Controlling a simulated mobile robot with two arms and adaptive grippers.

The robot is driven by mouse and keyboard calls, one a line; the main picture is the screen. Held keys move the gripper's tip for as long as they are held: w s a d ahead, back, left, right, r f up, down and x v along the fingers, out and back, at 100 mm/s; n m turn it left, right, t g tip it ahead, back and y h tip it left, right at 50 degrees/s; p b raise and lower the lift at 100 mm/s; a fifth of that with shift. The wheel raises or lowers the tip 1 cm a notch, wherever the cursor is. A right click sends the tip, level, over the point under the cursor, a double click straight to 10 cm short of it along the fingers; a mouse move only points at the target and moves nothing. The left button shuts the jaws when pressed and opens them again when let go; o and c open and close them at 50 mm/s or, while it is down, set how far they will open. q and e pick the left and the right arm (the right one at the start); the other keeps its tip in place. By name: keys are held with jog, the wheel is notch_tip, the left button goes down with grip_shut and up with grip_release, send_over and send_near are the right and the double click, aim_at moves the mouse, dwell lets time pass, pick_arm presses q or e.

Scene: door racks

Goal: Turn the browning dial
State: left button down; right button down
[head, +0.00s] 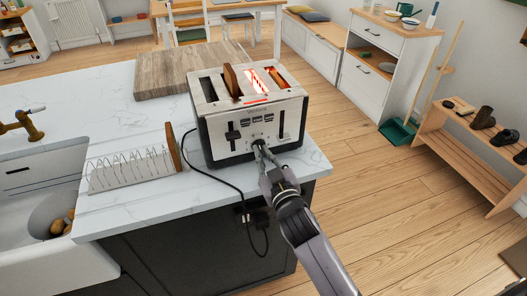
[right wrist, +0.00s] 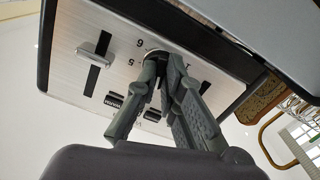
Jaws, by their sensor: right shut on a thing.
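The toaster (head: 238,153) stands on the white counter with its silver front panel toward me. Bread slices (head: 231,80) stick up from its top slots, and one slot glows red. My right gripper (head: 260,147) reaches the lower middle of the front panel. In the right wrist view the gripper (right wrist: 158,72) has its fingers closed around the browning dial (right wrist: 154,55). Printed numbers show beside the dial, which is mostly hidden by the fingers. A lever (right wrist: 95,50) sits to one side of it. I cannot tell which number the dial points at. My left gripper is out of view.
A wire rack (head: 130,169) stands left of the toaster, with a black cord (head: 215,180) running between them over the counter edge. A wooden board (head: 190,72) lies behind. A sink (head: 30,240) is at the left. Open floor lies right of the counter.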

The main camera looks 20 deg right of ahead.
jog(key=shift+n, duration=0.6)
jog(key=c, duration=1.7)
grip_release()
jog(key=s, duration=1.2)
jog(key=shift+d, duration=0.2)
